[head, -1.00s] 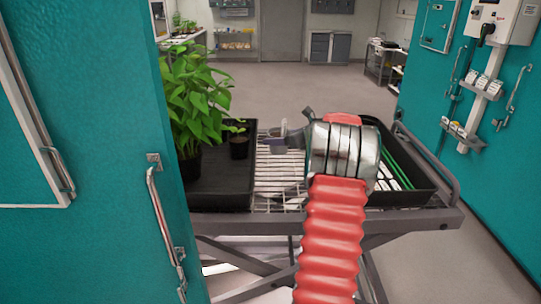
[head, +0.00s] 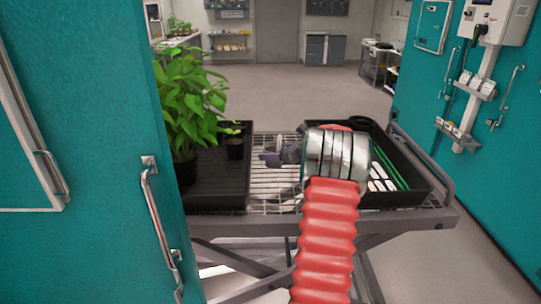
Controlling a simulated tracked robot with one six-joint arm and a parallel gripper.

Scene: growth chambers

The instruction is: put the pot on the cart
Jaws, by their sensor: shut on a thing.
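The cart (head: 400,222) is a grey frame with a wire mesh top, standing in front of me. My arm reaches over it, and my gripper (head: 275,155) is at the left of the silver wrist, above the mesh. It is shut on a small grey pot (head: 271,144), which is partly hidden by the fingers. The pot is over the mesh between the two black trays. I cannot tell whether it touches the mesh.
A black tray (head: 215,195) on the cart's left holds a tall leafy plant (head: 188,100) and a small black potted seedling (head: 234,148). A deeper black tray (head: 415,197) at right holds green rods and white items. Teal chamber walls (head: 80,130) flank the cart.

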